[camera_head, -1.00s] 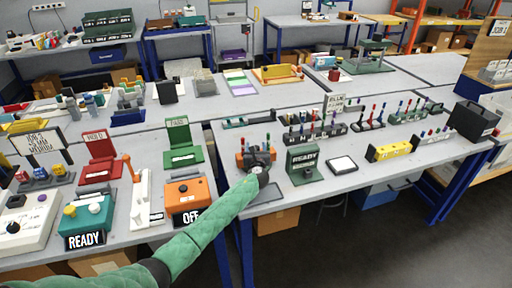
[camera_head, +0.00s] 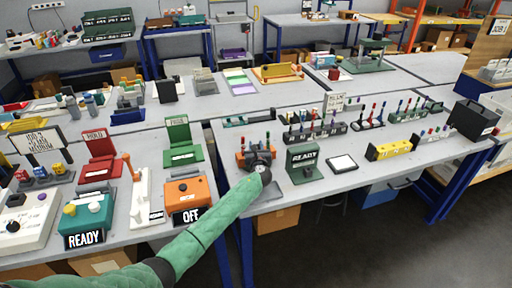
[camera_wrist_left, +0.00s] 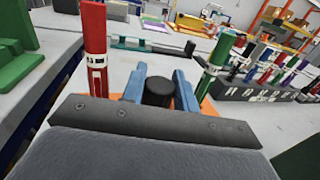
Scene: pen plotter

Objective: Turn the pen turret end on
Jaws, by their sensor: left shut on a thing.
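The pen turret (camera_head: 241,158) has an orange base and stands near the left front of the right-hand table. In the left wrist view a red pen (camera_wrist_left: 95,50) stands left of my fingers and a green pen (camera_wrist_left: 221,55) stands right of them. A black round knob (camera_wrist_left: 159,92) sits between my two blue fingers. My left gripper (camera_head: 260,160) is at the turret and shut on this knob; it also shows in the left wrist view (camera_wrist_left: 159,88). My wrist hides part of the turret in the head view. My right gripper is not in view.
An orange OFF box (camera_head: 186,190) is on the left table, across a gap. The table's front edge is close to my arm.

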